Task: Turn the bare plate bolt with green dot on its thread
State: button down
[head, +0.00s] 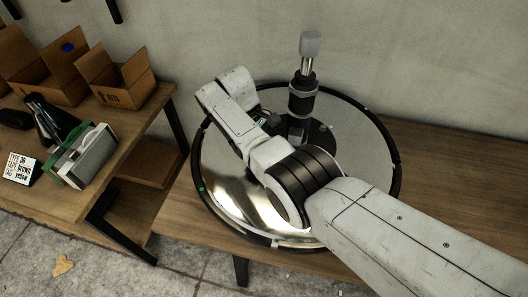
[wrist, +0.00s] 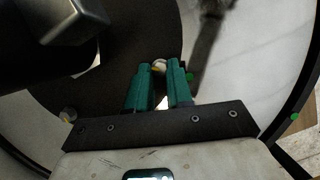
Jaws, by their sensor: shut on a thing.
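The barber chair's round base (head: 235,205) lies upside or flat on the wooden bench, with a glossy disc and dark rim; its post (head: 302,95) stands upright in the middle. In the wrist view, a small pale bolt head with a yellowish part (wrist: 159,67) sits on the dark central plate (wrist: 100,75). In the head view my arm hides the bolt and fingertips.
Another pale bolt (wrist: 68,115) without a visible green dot is at the left. A green dot (head: 201,189) marks the rim. Open cartons (head: 115,78), a small sign (head: 21,168) and a grey box (head: 92,157) stand on the left bench. The right bench end (head: 460,165) is clear.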

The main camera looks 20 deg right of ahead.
jog(key=m+b, duration=0.1)
jog(key=m, duration=0.1)
jog(key=m+y+b, duration=0.1)
jog(key=shift+w+d+f+m+g, duration=0.1)
jog(key=shift+w+d+m+g, duration=0.05)
jog(key=shift+m+g, duration=0.2)
jog(key=m+y, duration=0.1)
jog(key=m, duration=0.2)
jog(key=shift+d+b, duration=0.1)
jog(key=shift+b, duration=0.25)
jog(key=m+y, duration=0.1)
jog(key=m, duration=0.2)
jog(key=shift+d+y+p, duration=0.15)
jog(key=shift+y+p, duration=0.15)
jog(key=shift+m+y+p, duration=0.4)
jog(key=shift+m, duration=0.75)
jog(key=shift+d, duration=0.1)
jog(key=c, duration=1)
grip_release()
